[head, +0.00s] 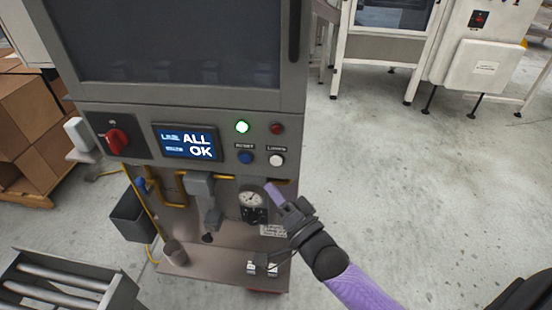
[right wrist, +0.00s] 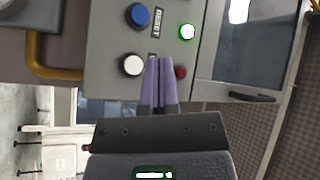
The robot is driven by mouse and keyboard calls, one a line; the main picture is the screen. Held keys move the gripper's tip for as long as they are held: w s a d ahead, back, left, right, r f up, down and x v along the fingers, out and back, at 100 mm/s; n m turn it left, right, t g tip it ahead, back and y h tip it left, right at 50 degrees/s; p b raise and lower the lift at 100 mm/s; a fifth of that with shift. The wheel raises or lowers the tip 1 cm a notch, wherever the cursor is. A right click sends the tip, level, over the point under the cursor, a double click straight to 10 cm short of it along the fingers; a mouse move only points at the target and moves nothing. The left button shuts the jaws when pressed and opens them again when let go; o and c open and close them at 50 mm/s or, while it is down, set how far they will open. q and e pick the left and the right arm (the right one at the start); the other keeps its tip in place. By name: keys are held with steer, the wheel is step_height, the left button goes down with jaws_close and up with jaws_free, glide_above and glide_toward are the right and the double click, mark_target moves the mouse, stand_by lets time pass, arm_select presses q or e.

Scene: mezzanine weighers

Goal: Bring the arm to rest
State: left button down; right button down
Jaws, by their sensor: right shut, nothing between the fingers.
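My right arm comes in from the lower right in the head view. Its gripper (head: 272,190) is just below the machine's control panel (head: 217,147), in front of the gauge area. In the right wrist view the purple fingers (right wrist: 158,62) are together with nothing between them, pointing toward the panel. Whether the fingertips touch the panel I cannot tell. My left gripper is not in view.
A red rotary switch (head: 116,140) is at the panel's left. A pressure gauge (head: 251,199) and yellow pipes (head: 172,187) sit below the panel. A roller conveyor (head: 65,285) is at lower left, with cardboard boxes (head: 38,115) behind.

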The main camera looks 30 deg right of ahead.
stand_by(0.6)
steer(key=s+f+n+g+h+b, duration=0.15)
steer(key=s+f+g, duration=0.25)
steer(key=f, duration=0.8)
steer(key=s+f+n+g+h+b, duration=0.1)
steer(key=s+f+n+g, duration=0.3)
steer(key=f, duration=0.8)
steer(key=s+f+n+g, duration=0.2)
steer(key=s+f+g, duration=0.2)
steer(key=s, duration=0.6)
steer(key=s+f+n+g+h+b, duration=0.1)
steer(key=s+f+n+g, duration=0.1)
steer(key=s+f, duration=0.5)
steer(key=s+f+n+g+b, duration=0.1)
steer(key=s+f+g, duration=0.4)
steer(key=s, duration=0.7)
steer(key=shift+s+a+f+n+g, duration=0.2)
steer(key=shift+s+f+n+g, duration=0.1)
steer(key=shift+f+n, duration=0.55)
